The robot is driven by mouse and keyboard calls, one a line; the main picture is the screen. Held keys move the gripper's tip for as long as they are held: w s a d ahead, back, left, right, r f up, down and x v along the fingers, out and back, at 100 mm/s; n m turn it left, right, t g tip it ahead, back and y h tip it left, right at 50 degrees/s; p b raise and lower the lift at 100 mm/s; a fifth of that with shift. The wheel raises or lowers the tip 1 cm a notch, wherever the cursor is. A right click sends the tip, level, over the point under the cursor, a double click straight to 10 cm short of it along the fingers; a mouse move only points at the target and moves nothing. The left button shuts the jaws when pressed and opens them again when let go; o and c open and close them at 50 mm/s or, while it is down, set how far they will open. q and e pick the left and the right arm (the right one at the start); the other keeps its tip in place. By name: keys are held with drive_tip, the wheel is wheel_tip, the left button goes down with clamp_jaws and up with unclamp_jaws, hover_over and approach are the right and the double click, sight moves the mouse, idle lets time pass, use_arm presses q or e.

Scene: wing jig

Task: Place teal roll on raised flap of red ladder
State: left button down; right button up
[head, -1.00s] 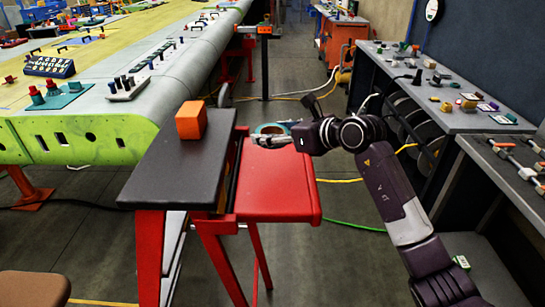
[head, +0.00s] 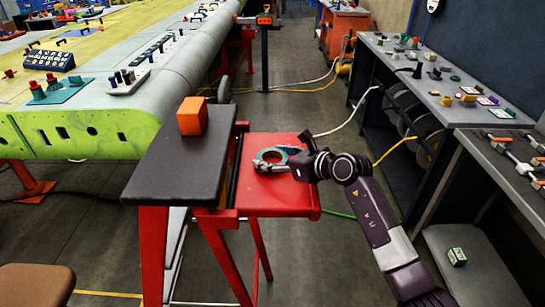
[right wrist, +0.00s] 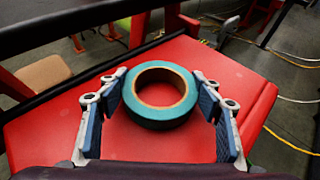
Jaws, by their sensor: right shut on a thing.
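The teal roll (head: 271,150) is a ring with a brown core, at the far part of the red raised flap (head: 265,198). In the right wrist view the roll (right wrist: 158,120) lies flat between the blue-padded fingers of my right gripper (right wrist: 160,103), over the flap's red surface (right wrist: 238,82). In the head view my right gripper (head: 265,166) holds the roll from its near side. Whether the roll touches the flap is hard to tell. The red ladder (head: 154,250) has a dark top step left of the flap. My left gripper is not in view.
An orange cube (head: 192,116) stands on the ladder's dark top step (head: 180,165). The green and grey wing (head: 100,130) is to the left. Workbenches (head: 440,90) with small parts stand to the right. The flap's near part is bare.

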drive_tip(key=o, duration=1.2)
drive_tip(key=shift+f, duration=0.15)
drive_tip(key=shift+c, duration=0.2)
drive_tip(key=shift+r, duration=0.3)
drive_tip(key=shift+s+d+f, duration=0.1)
drive_tip(key=shift+s+d, duration=0.05)
drive_tip(key=shift+d, duration=0.1)
drive_tip(key=b+v, duration=0.2)
drive_tip(key=v, duration=0.8)
drive_tip(key=shift+b, duration=0.35)
drive_tip(key=shift+v, duration=0.8)
drive_tip(key=shift+a, duration=0.15)
